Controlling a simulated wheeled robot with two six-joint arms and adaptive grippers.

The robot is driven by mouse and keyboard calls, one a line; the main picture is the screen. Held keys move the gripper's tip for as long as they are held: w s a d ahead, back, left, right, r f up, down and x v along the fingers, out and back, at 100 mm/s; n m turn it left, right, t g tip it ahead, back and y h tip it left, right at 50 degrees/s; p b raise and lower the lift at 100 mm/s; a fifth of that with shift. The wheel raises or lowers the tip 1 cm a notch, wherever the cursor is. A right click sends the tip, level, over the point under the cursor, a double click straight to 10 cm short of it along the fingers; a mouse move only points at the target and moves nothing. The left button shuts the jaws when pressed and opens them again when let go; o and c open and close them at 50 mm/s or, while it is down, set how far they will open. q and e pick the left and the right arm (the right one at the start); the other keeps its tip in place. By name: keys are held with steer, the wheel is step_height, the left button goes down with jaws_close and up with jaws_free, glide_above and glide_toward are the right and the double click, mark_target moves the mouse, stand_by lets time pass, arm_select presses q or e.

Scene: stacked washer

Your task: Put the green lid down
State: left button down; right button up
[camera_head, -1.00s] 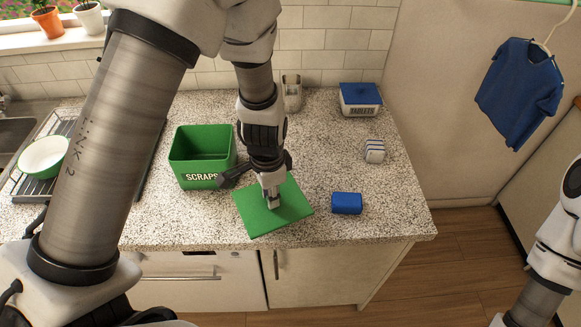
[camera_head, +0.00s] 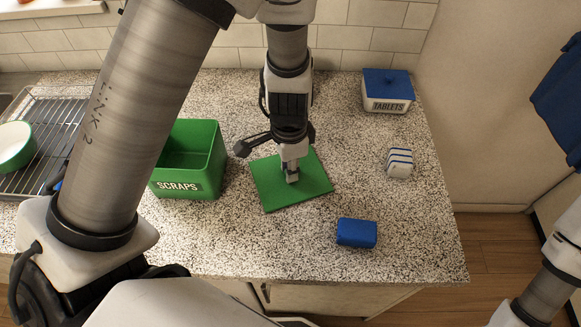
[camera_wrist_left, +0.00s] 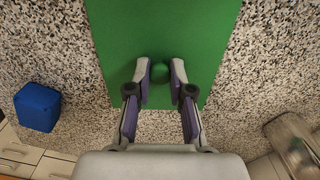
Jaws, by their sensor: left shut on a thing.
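The green lid (camera_head: 268,184) is a flat square plate with a small round knob, at the middle of the counter in the head view. My left gripper (camera_head: 291,177) points down over its centre. In the left wrist view the two fingers (camera_wrist_left: 160,75) are shut on the knob of the lid (camera_wrist_left: 120,30). The lid is level and on or just above the counter; I cannot tell if it touches. The open green box marked SCRAPS (camera_head: 212,160) stands left of it, partly behind my left arm. My right gripper is out of view.
A blue block (camera_head: 357,233) lies right of the lid near the counter's front edge. A striped white-blue block (camera_head: 399,163) and a blue-lidded TABLETS box (camera_head: 388,93) are farther right. A dish rack (camera_head: 40,118) with a bowl (camera_head: 14,147) stands left. Speckled counter (camera_head: 345,190) is free around the lid.

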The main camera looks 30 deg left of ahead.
arm_select(q)
steer(key=shift+s+a+r, duration=0.1)
steer(key=shift+s+r, duration=0.05)
steer(key=shift+s, duration=0.2)
steer(key=shift+b, duration=0.3)
steer(key=c, duration=1)
jaws_free()
steer(key=shift+w+f, duration=0.15)
steer(key=shift+f, duration=0.05)
steer(key=shift+c, duration=0.2)
steer(key=shift+r+p, duration=0.4)
steer(key=shift+p, duration=0.05)
step_height(320, 180, up, 12)
steer(key=shift+f, duration=0.15)
